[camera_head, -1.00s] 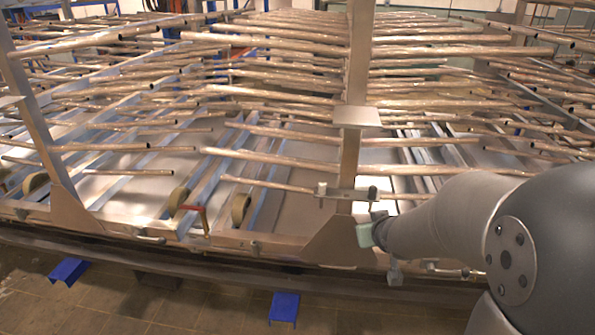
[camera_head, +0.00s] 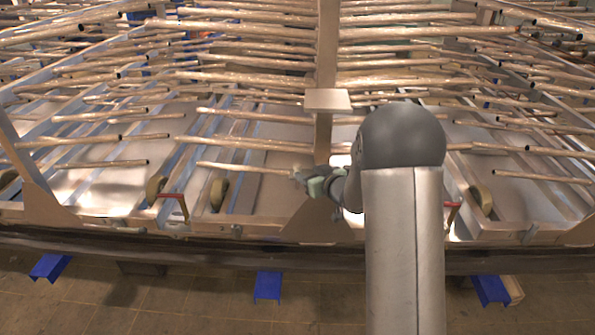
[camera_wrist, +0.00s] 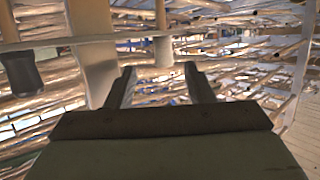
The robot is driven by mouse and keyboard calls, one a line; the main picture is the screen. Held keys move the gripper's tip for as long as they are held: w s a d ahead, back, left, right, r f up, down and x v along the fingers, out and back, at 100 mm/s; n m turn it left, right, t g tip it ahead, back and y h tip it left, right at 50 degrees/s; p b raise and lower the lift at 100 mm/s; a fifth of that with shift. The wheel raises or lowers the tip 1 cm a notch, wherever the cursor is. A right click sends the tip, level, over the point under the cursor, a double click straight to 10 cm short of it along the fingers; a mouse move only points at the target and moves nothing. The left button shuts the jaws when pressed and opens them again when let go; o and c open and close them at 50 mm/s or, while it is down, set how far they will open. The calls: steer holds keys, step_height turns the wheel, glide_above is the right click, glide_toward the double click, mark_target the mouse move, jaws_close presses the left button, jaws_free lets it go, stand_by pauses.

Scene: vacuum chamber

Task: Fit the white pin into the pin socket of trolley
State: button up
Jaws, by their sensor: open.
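The trolley (camera_head: 48,208) is a large metal frame with many rods, filling the head view. My gripper (camera_head: 300,174) is in front of its middle post, low down. In the wrist view my gripper (camera_wrist: 160,72) is open, with nothing between its fingers. A pale upright cylinder, seemingly the white pin (camera_wrist: 163,50), stands just beyond the fingertips and between them in the picture, below a horizontal bar (camera_wrist: 60,43). A dark grey cylinder (camera_wrist: 23,74) hangs from the bar's left part; I cannot tell whether it is the pin socket. My arm hides this spot in the head view.
Long rods stick out above and to both sides of my gripper. A flat square plate (camera_head: 327,99) is on the middle post above it. A red handle (camera_head: 178,205) is at the left and another (camera_head: 452,214) at the right. Blue blocks (camera_head: 267,286) lie on the floor.

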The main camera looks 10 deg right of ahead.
mark_target(299, 169)
steer(key=x, duration=0.2)
steer(key=p+x, duration=0.2)
steer(key=x, duration=0.1)
steer(key=shift+w+a+r, duration=0.1)
steer(key=shift+w+a, duration=0.1)
steer(key=shift+a, duration=0.2)
steer(key=shift+w+a, duration=0.1)
steer(key=shift+w, duration=0.3)
jaws_close()
